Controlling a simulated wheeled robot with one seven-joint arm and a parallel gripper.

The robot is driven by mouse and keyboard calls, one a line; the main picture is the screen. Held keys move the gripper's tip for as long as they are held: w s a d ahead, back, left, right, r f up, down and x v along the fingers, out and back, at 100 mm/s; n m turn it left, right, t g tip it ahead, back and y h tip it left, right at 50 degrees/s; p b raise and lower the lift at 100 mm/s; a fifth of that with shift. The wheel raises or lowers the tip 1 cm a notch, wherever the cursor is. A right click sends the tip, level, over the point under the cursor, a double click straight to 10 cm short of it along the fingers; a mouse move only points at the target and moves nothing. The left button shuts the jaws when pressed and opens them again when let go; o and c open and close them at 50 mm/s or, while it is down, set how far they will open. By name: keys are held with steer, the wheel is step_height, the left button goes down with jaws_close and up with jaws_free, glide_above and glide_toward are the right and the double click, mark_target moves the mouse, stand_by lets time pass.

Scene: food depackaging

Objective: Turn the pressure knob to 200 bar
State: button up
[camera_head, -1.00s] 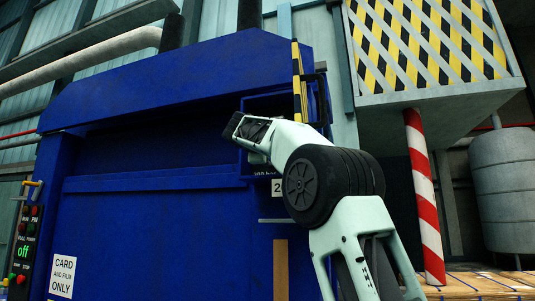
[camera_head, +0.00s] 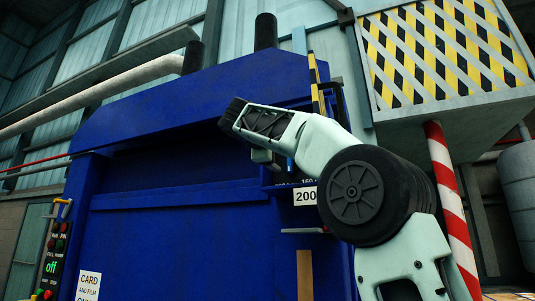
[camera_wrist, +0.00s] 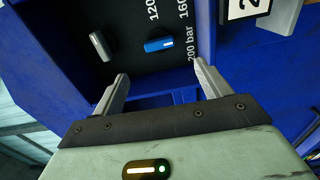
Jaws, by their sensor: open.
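The blue knob (camera_wrist: 158,45) sits on a dark panel (camera_wrist: 125,20) in the wrist view, with a white mark at its right end. Printed figures "120", "160" and "200 bar" (camera_wrist: 191,42) stand around its upper and right side. A grey knob (camera_wrist: 102,46) is to its left. My gripper (camera_wrist: 160,70) is open, its two grey fingers apart. In the picture, the blue knob shows above the gap between the fingertips; neither finger visibly touches it. In the head view my arm hides most of the panel.
The big blue machine (camera_head: 200,240) fills the middle. A "200" sign (camera_head: 305,197) is fixed below the panel. An "off" button box (camera_head: 52,265) is at left. A red-and-white post (camera_head: 452,205) and a hazard-striped box (camera_head: 445,50) stand at right.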

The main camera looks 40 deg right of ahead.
steer(key=shift+b+v, duration=0.5)
steer(key=shift+v, duration=2.25)
